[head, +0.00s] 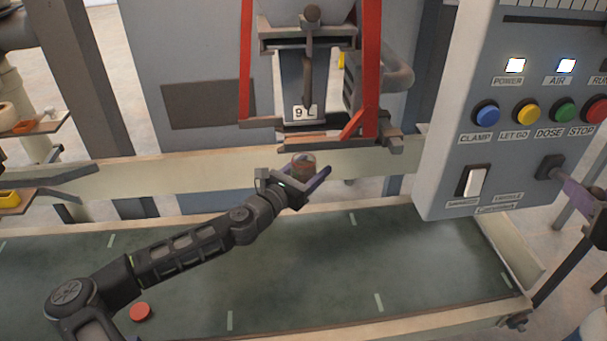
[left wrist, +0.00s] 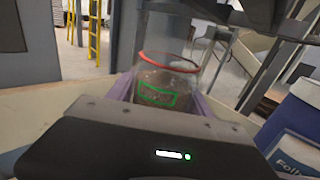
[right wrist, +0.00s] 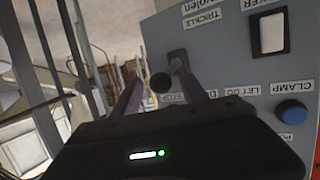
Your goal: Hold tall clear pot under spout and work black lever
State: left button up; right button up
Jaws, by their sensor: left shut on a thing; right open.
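My left gripper (head: 290,186) is shut on the tall clear pot (head: 303,163), which stands upright just below the spout (head: 310,143). In the left wrist view the pot (left wrist: 166,78) has a red rim, a green rectangular mark and brown material inside, between purple fingers. The black lever (head: 549,167) sticks out of the grey control panel's lower right. My right gripper (head: 578,192) is open at the lever. In the right wrist view the lever's round black knob (right wrist: 160,83) shows between the two fingers; I cannot tell whether they touch it.
The control panel (head: 450,130) carries blue, yellow, green and red buttons and a white rocker switch (head: 474,181). Red uprights (head: 371,60) flank the spout. A green conveyor bed (head: 300,270) runs below, with a red disc (head: 140,312) on it. Shelves with small items stand at left.

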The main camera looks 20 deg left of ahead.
jog(key=s+d+r, duration=0.1)
jog(key=s+d, duration=0.3)
jog(key=s, duration=0.3)
jog(key=shift+s+r, duration=0.25)
jog(key=shift+r, duration=0.05)
dwell(0.4)
pick_arm(q)
jog(key=d+p+v, duration=0.1)
jog(key=d+v, duration=0.1)
jog(key=v, duration=1.2)
jog(key=shift+s+d, duration=0.4)
jog(key=shift+s, duration=0.1)
pick_arm(e)
jog(key=shift+r, duration=0.6)
